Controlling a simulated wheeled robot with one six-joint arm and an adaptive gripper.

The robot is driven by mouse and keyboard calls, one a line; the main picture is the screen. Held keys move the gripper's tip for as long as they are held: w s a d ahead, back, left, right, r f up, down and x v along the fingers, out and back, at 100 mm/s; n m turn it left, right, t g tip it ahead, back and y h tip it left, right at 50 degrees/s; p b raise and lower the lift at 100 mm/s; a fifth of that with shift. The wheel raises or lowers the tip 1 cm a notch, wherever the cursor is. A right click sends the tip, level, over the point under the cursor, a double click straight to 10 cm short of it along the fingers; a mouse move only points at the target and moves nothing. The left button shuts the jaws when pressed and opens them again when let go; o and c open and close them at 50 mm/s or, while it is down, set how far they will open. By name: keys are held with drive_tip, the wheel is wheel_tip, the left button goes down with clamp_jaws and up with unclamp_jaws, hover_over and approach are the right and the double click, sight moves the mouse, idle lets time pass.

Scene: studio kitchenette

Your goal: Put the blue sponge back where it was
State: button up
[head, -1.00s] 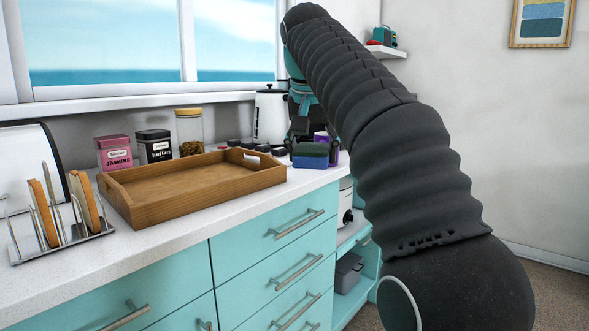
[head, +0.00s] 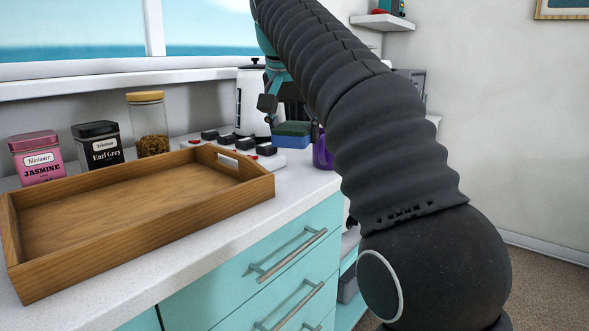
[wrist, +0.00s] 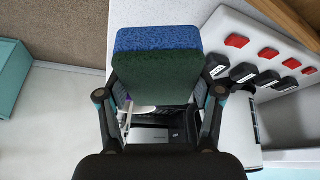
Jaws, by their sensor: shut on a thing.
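The blue sponge (wrist: 158,38) has a dark green face and sits between the two fingers of my gripper (wrist: 160,88) in the wrist view. The fingers press on its left and right sides. In the head view the sponge (head: 291,141) shows blue below and green on top, just past the power strip, beside a purple mug (head: 322,155). It appears held above the counter, though the gap is hard to judge. My gripper (head: 270,103) is partly hidden there by my arm.
A wooden tray (head: 120,250) fills the near counter. A white power strip (head: 270,160) with black plugs and red switches lies behind it; the strip (wrist: 225,40) is right of the sponge in the wrist view. Tea tins, a jar (head: 150,130) and a white kettle (head: 250,90) stand along the back.

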sight(289, 130)
drive_tip(key=shift+f+b, duration=1.65)
drive_tip(key=shift+f, duration=2.3)
drive_tip(key=shift+f, duration=0.1)
drive_tip(key=shift+f, duration=0.1)
drive_tip(key=o, duration=1.1)
drive_tip(key=shift+s+r, duration=0.1)
drive_tip(key=shift+r, duration=0.4)
drive_tip(key=p+v, duration=0.3)
drive_tip(key=v, duration=0.8)
drive_tip(key=shift+s+a+r, duration=0.1)
drive_tip(key=shift+r, duration=0.1)
